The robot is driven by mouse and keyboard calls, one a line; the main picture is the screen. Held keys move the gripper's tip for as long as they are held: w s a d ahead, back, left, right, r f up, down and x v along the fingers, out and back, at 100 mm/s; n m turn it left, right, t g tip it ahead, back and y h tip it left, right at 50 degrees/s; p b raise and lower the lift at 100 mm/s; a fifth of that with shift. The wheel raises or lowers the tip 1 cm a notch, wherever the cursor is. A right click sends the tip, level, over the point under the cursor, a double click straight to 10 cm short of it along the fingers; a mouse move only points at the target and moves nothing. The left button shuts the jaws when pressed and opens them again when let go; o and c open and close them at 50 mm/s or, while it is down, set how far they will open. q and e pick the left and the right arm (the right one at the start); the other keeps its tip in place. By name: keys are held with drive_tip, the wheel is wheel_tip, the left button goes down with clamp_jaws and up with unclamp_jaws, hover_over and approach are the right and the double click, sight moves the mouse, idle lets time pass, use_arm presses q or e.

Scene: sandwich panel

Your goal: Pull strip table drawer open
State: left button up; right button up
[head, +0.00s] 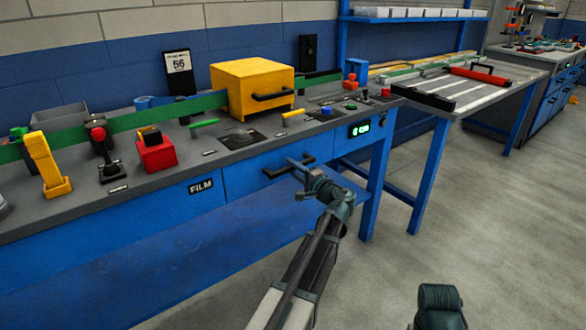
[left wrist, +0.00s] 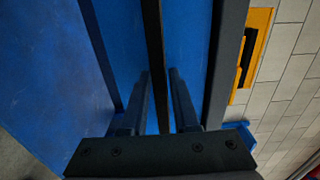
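The strip table (head: 75,207) is grey-topped with a blue front and a FILM label. Its blue drawer (head: 240,178) looks flush with the front, with a dark bar handle (head: 275,171). My left gripper (head: 300,168) is at the handle's right part, in front of the drawer. In the left wrist view the two fingers (left wrist: 158,100) are apart, with the dark handle bar (left wrist: 153,40) running between them; I cannot tell whether either touches it. The blue drawer front (left wrist: 120,40) lies behind. A dark piece of my right arm shows at the bottom right of the head view; its gripper is not visible.
A second table (head: 440,122) stands to the right. The floor (head: 480,230) in front is clear.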

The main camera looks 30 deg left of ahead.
use_arm(q)
clamp_jaws()
idle(1.1)
